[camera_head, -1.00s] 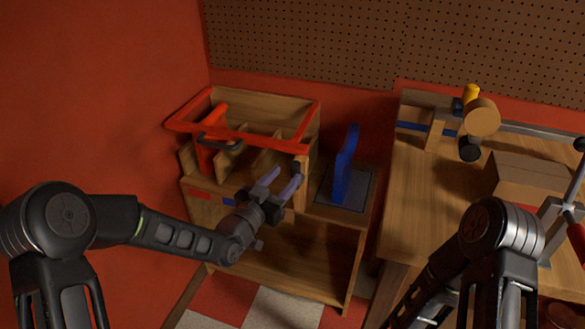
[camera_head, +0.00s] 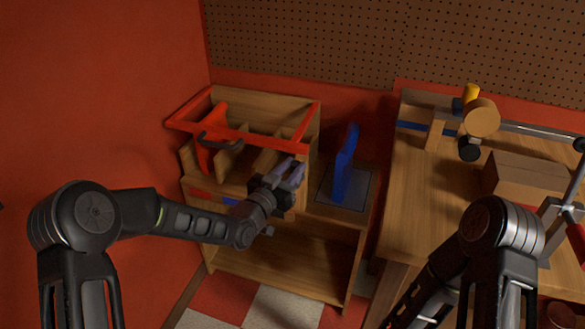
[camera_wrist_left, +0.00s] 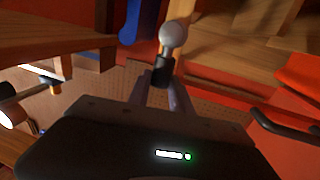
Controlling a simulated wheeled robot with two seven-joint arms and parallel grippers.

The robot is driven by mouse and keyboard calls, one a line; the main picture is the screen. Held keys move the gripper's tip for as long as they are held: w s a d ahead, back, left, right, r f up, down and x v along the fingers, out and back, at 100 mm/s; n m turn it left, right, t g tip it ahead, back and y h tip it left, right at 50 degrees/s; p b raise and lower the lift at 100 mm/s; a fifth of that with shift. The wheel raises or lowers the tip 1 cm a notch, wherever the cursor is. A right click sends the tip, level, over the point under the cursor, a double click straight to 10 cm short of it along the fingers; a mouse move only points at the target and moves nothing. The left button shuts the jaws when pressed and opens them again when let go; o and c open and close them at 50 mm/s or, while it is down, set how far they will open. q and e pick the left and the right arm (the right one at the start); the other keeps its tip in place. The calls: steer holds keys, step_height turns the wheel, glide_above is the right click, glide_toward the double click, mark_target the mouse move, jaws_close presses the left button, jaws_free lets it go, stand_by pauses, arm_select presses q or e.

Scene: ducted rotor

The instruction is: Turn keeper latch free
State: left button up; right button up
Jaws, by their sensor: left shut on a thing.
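My left gripper (camera_head: 290,174) is at the right front post of the wooden cabinet (camera_head: 290,262), just below the red frame. In the left wrist view its two fingers (camera_wrist_left: 161,82) close around a short black stem topped by a pale grey ball, which I take to be the keeper latch (camera_wrist_left: 173,34). In the head view the fingers hide the latch, so I cannot tell its angle. The red frame (camera_head: 232,131) lies over the cabinet's upper compartments. My right arm shows at the right, but its gripper is out of the picture.
A red piece with a dark handle (camera_head: 213,141) stands in the left compartment. A blue upright part (camera_head: 344,172) stands on a grey pad just right of my left gripper. The wooden workbench (camera_head: 418,185) at the right bears a mallet-like tool (camera_head: 481,118) and a wooden block.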

arm_select(q)
jaws_close()
stand_by(0.8)
